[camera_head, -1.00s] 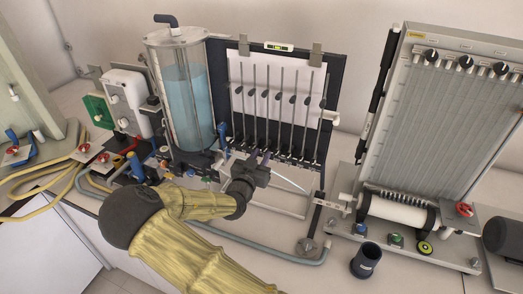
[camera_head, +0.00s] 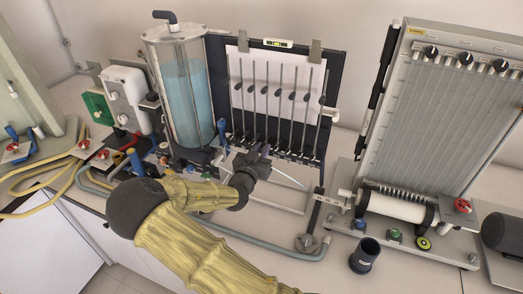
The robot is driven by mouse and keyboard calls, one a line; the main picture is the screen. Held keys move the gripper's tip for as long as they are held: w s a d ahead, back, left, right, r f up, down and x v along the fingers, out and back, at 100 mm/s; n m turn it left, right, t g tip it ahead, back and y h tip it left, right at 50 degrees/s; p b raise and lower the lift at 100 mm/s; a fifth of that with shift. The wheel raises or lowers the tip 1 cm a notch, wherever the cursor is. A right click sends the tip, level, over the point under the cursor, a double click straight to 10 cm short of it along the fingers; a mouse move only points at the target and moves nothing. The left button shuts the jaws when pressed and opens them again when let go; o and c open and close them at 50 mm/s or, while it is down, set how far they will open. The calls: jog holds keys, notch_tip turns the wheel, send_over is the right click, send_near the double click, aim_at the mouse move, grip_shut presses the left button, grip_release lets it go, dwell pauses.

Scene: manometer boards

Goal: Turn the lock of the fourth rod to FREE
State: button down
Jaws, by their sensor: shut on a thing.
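The rod board (camera_head: 334,72) stands upright at the back centre, with several thin rods in a row over white paper (camera_head: 270,68). Each rod carries a small black knob, and the knobs sit at stepped heights. A row of small dark locks (camera_head: 293,156) runs along the rods' lower ends. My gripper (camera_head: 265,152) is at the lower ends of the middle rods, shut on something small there. The gripper hides what it holds, so I cannot tell which rod's lock it is or how that lock is turned.
A clear tank of blue liquid (camera_head: 188,95) stands close left of the board. A tilted tube panel (camera_head: 440,120) stands at the right. A black cup (camera_head: 364,256) stands on the front bench. A grey hose (camera_head: 262,252) runs below my arm.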

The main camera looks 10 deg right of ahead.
jog(key=n, duration=0.4)
jog(key=shift+a+n+b, duration=0.1)
jog(key=shift+n+b, duration=0.25)
jog(key=shift+n, duration=1.95)
jog(key=c, duration=1.6)
grip_release()
jog(key=shift+c, duration=0.2)
